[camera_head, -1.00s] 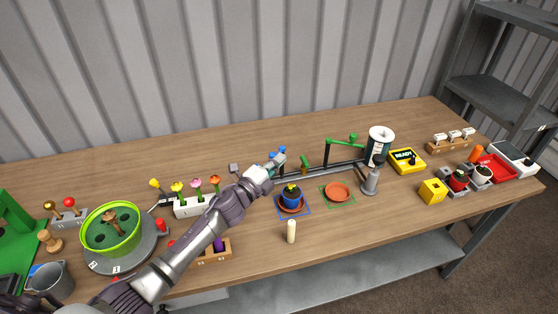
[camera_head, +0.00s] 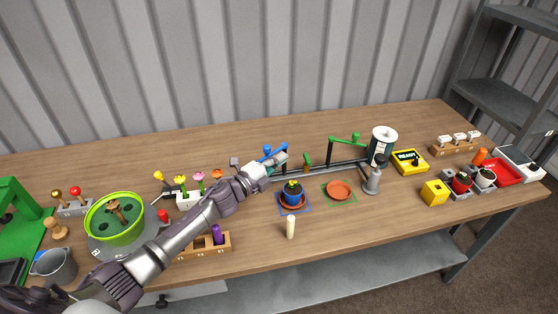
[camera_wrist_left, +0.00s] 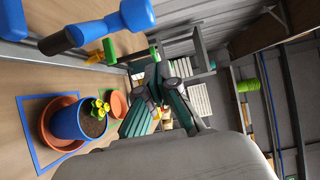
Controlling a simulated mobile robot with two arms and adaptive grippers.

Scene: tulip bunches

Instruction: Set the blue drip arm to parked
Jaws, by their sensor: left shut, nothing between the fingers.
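The blue drip arm (camera_head: 274,149) stands at the left end of the dark rail, its blue parts showing just behind my left gripper (camera_head: 280,159). In the left wrist view the blue drip arm (camera_wrist_left: 112,24) crosses the upper left, apart from the fingers. My left gripper (camera_wrist_left: 160,103) is shut and empty, beside the blue arm on its front side. My forearm hides the lower part of its post in the head view. The right gripper is not in view.
A blue pot with a yellow flower (camera_head: 292,194) stands on a saucer in the blue square, just in front of the gripper. The green drip arm (camera_head: 345,139) and a dark tank (camera_head: 381,146) are farther right. A cream candle-like peg (camera_head: 290,227) stands in front.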

